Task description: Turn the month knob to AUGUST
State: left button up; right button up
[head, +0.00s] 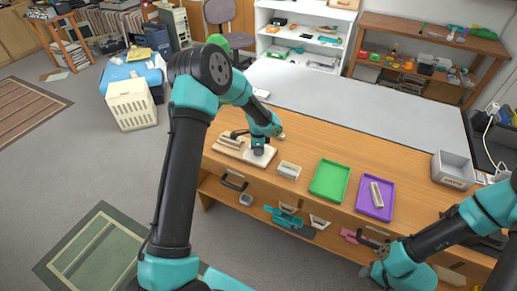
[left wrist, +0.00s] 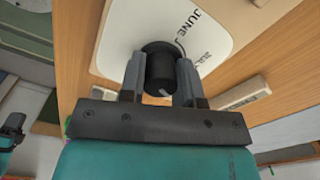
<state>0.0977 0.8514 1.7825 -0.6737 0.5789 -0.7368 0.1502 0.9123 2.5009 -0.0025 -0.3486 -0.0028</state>
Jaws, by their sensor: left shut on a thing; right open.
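The month knob (left wrist: 160,75) is a black cylinder in the left wrist view. It stands on a white rounded dial plate (left wrist: 122,38) with month words around it; JUNE can be read near the top, and AUGUST cannot be made out. My left gripper (left wrist: 160,68) has its two grey fingers on either side of the knob and is shut on it. In the head view my left gripper (head: 259,148) reaches down over the pale dial plate (head: 265,161) near the desk's front left. My right gripper (head: 375,272) is low at the lower right, apart from the dial; its fingers are hardly visible.
On the wooden desk (head: 300,128) are a small pale block (head: 289,170), a green tray (head: 329,181), a purple tray (head: 386,204) holding a grey object, and a grey bin (head: 453,170). The desk behind the trays is clear.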

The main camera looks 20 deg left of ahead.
pick_arm(q)
jog(key=shift+m, duration=0.5)
jog(key=o, duration=0.9)
notch_tip(320, 180, up, 18)
jog(key=shift+f, duration=0.25)
dwell(0.5)
